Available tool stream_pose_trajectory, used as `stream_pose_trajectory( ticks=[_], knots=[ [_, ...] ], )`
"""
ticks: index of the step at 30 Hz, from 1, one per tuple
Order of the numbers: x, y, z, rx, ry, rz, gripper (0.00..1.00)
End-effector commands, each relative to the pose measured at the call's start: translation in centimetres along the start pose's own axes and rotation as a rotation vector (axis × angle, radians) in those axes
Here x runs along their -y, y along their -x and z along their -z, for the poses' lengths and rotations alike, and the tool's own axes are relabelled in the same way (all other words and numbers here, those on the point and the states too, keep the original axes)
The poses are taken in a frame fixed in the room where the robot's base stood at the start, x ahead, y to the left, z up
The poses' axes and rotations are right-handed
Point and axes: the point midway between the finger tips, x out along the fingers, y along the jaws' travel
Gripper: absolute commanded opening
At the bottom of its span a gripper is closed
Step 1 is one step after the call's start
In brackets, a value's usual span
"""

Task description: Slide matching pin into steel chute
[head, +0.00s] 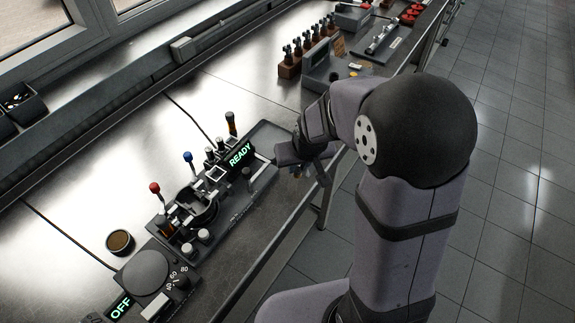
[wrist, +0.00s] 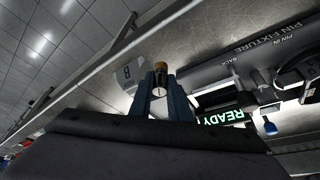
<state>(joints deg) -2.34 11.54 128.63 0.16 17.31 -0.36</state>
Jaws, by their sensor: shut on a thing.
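My gripper (head: 308,168) hangs by the front right end of the pin fixture (head: 240,195), near the bench edge. In the wrist view my gripper (wrist: 160,98) is shut on a small pin (wrist: 160,68). The pin has a brass-coloured end and a pale round face. It is hardly visible in the head view. The fixture has a lit READY display (head: 241,154), which also shows in the wrist view (wrist: 222,117). I cannot tell for certain which part is the steel chute. A grey plate marked B (wrist: 127,73) lies just left of the pin in the wrist view.
Red (head: 154,188) and blue (head: 188,157) knobbed levers rise from the fixture. A dial unit reading OFF (head: 121,307) and a small round cup (head: 120,242) stand at the near left. Bare steel bench lies behind the fixture.

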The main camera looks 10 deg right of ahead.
Motion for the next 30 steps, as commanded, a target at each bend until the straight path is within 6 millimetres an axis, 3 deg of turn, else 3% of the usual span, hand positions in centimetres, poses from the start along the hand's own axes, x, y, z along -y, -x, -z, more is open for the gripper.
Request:
stream_pose_trajectory(
  ticks=[9, 18, 24, 30],
  knots=[
    [8.9, 3.7, 4.5, -0.003, 0.196, 0.082, 0.0],
    [17.1, 6.7, 6.3, -0.002, 0.364, 0.151, 0.0],
    [20.3, 7.9, 6.5, -0.001, 0.426, 0.177, 0.0],
    [21.2, 8.1, 6.5, -0.001, 0.445, 0.185, 0.0]
  ],
)
